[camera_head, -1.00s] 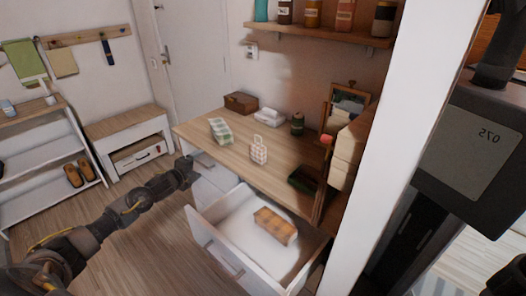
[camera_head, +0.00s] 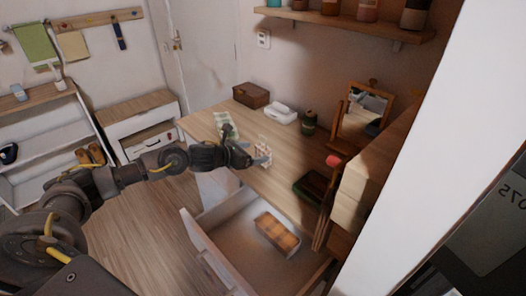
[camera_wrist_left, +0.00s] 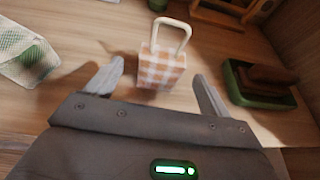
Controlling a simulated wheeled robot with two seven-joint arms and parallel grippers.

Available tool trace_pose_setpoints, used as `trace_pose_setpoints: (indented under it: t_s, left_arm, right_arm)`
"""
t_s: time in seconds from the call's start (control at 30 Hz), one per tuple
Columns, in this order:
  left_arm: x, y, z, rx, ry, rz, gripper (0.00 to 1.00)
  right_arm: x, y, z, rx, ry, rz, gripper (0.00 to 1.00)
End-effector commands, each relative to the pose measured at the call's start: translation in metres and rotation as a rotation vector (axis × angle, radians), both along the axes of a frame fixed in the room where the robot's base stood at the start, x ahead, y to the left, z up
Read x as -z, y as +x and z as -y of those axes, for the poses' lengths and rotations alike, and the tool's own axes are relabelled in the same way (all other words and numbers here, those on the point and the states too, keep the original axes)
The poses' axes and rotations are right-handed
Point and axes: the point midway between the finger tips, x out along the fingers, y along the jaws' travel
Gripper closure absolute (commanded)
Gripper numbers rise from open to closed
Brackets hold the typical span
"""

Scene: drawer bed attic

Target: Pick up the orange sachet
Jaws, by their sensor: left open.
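The orange sachet (camera_wrist_left: 162,65) is an orange-and-white checked block with a pale loop handle, standing upright on the wooden desk (camera_head: 215,125). In the head view the sachet (camera_head: 265,146) is partly hidden behind my left gripper (camera_head: 257,157). In the left wrist view my left gripper (camera_wrist_left: 158,82) is open and empty. Its fingers point toward the sachet, one to either side of it in the picture, and the sachet is just ahead of them. I cannot tell whether they touch it. My right gripper is not in view.
A green checked packet (camera_wrist_left: 28,58) lies left of the sachet, and a green tray (camera_wrist_left: 258,88) with a brown item is to the right. An open drawer (camera_head: 205,262) holding an orange-brown box (camera_head: 278,234) is below the desk. A mirror (camera_head: 365,110) stands at the back right.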

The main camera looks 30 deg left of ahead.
Motion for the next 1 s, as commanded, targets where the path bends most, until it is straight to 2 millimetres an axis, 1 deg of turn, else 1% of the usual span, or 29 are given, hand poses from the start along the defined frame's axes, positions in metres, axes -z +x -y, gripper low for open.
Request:
trace_pose_setpoints:
  t_s: [0.03, 0.1, 0.23, 0.37, 0.47, 0.57, 0.7, 0.8, 1.0]
  left_arm:
    - [0.001, 0.006, 0.002, -0.002, -0.001, -0.001, 0.18]
    - [0.005, 0.011, 0.004, -0.003, -0.001, -0.002, 0.18]
    - [0.007, 0.014, 0.005, -0.003, 0.001, -0.001, 0.18]
    - [0.008, 0.017, 0.006, -0.005, -0.001, -0.001, 0.18]
    - [0.01, 0.028, 0.013, -0.005, -0.003, -0.001, 0.18]
    - [0.017, 0.04, 0.019, -0.005, -0.002, -0.003, 0.18]
    - [0.025, 0.054, 0.023, -0.005, -0.002, -0.001, 0.18]
    - [0.027, 0.057, 0.024, -0.005, -0.001, -0.001, 0.18]
    - [0.028, 0.057, 0.024, -0.005, -0.001, -0.001, 0.18]
  right_arm:
    - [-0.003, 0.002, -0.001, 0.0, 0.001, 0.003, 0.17]
    - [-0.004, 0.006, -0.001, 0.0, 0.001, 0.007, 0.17]
    - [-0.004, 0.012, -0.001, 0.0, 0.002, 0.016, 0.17]
    - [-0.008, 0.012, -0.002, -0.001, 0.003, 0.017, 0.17]
    - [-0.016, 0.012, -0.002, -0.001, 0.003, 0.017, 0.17]
    - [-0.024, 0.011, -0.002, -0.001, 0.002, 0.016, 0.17]
    - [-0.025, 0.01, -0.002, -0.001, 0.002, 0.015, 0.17]
    - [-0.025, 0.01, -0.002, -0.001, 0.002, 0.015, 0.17]
    - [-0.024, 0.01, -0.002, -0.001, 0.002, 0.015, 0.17]
